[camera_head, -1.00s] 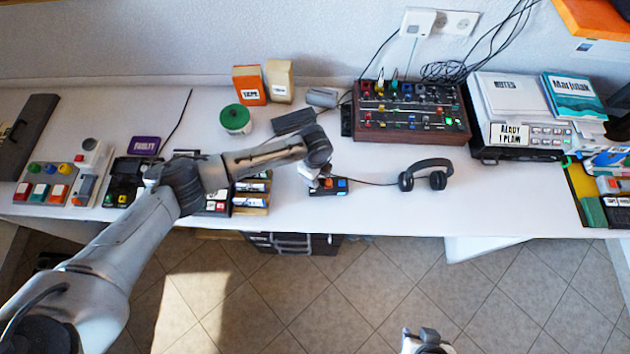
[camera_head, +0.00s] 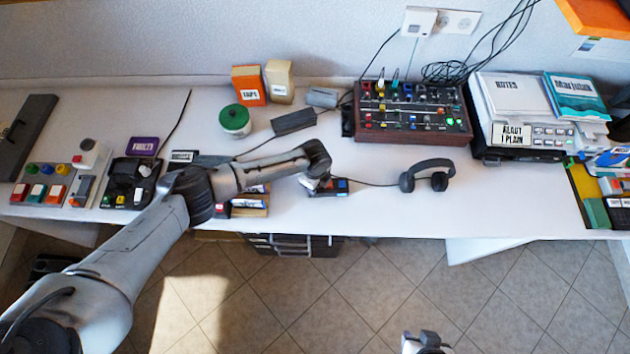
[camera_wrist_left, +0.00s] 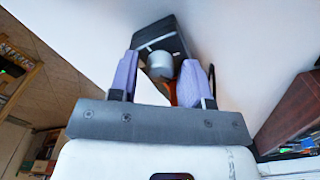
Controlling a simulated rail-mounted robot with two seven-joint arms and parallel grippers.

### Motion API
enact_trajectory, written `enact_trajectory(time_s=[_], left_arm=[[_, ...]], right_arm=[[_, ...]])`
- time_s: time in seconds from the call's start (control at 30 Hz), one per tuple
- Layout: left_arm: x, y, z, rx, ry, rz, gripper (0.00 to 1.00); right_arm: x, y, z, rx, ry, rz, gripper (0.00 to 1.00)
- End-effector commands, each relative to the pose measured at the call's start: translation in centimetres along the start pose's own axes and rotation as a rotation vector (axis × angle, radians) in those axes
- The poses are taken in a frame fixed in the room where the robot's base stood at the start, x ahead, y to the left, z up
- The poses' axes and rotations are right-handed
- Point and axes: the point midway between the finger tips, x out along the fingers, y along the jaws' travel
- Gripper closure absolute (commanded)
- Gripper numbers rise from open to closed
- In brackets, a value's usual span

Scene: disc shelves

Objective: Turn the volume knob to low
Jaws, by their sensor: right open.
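A small black box (camera_head: 340,186) with orange and blue buttons sits near the front edge of the desk, left of the headphones. In the left wrist view a silver knob (camera_wrist_left: 160,64) stands on a dark box (camera_wrist_left: 158,35). My left gripper (camera_wrist_left: 161,70) is open, with its two pale purple fingers on either side of the knob and a small gap at each side. In the head view the left wrist partly hides the box and the knob. My right gripper (camera_head: 425,343) is open and empty at the bottom edge, away from the desk.
Black headphones (camera_head: 427,174) lie to the right of the box. A mixer (camera_head: 412,110) stands behind them. A green-lidded jar (camera_head: 235,121) and a dark grey block (camera_head: 294,122) stand behind my left arm.

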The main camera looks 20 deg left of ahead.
Motion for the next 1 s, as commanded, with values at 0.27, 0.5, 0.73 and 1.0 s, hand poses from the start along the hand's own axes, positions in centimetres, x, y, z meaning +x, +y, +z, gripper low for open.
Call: enact_trajectory(time_s=[0.27, 0.5, 0.73, 1.0], left_arm=[[0.0, 0.0, 0.0, 0.0, 0.0, 0.0, 0.83], [0.0, 0.0, 0.0, -0.002, 0.0, 0.0, 0.97], [-0.1, 0.0, 0.0, -0.058, 0.001, 0.001, 0.97], [-0.3, 0.0, -0.1, -0.26, 0.002, 0.002, 0.97]], right_arm=[[0.0, 0.1, 0.0, -0.004, 0.0, 0.003, 0.57], [0.0, 0.1, 0.0, -0.003, 0.0, 0.002, 0.57], [-0.6, 0.0, -0.2, 0.002, 0.001, -0.002, 0.57], [-2.2, -0.1, -0.8, 0.006, 0.002, -0.005, 0.57]])
